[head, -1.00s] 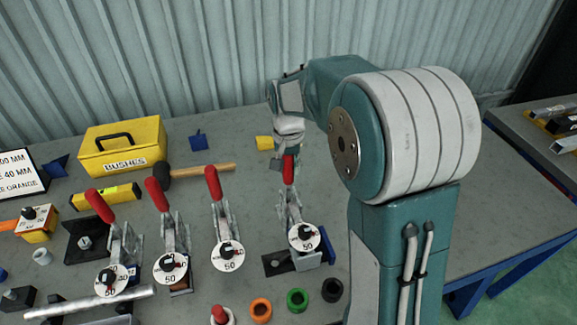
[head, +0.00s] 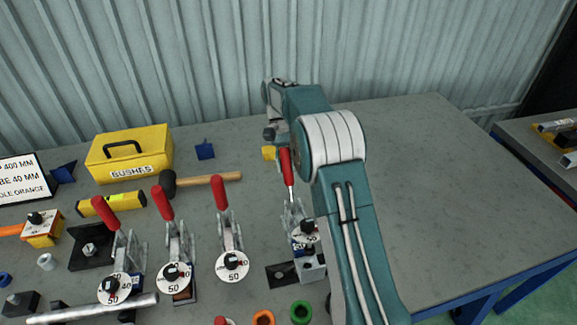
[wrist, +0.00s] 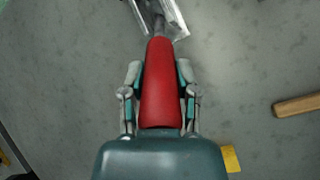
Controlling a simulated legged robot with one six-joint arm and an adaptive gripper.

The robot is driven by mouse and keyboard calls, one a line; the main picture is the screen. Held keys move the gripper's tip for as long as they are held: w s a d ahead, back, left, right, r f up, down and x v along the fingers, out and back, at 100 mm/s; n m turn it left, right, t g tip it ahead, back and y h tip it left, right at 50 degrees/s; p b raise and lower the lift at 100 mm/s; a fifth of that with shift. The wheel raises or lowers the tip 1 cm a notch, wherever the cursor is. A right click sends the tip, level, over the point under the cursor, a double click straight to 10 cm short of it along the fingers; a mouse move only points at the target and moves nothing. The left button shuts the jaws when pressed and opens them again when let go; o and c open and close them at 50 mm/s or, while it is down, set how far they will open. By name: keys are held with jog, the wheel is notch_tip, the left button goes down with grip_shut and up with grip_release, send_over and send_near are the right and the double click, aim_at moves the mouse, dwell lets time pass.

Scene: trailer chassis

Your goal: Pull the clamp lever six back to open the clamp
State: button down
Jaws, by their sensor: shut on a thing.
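Several clamps with red levers stand in a row on the grey bench. My gripper (wrist: 160,95) is shut on the red lever handle (wrist: 160,75) of the rightmost clamp, with one finger on each side of it. In the head view that red lever (head: 285,160) stands up, tilted slightly left. Its metal clamp body and round dial (head: 307,230) are below it. In the head view my fingertips are hard to make out beside my arm. I cannot read which clamp number it is.
Three other red-levered clamps stand to the left, the nearest with its red lever (head: 222,192). A hammer (head: 205,181), yellow bushes box (head: 130,153) and yellow block (head: 269,153) lie behind. Colored rings (head: 301,311) lie in front. The bench is clear at right.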

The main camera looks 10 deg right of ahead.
jog(key=shift+w+f+g, duration=0.35)
jog(key=shift+w+g, duration=0.2)
jog(key=shift+g, duration=0.05)
jog(key=shift+c, duration=1.8)
grip_release()
jog(key=shift+a, duration=0.1)
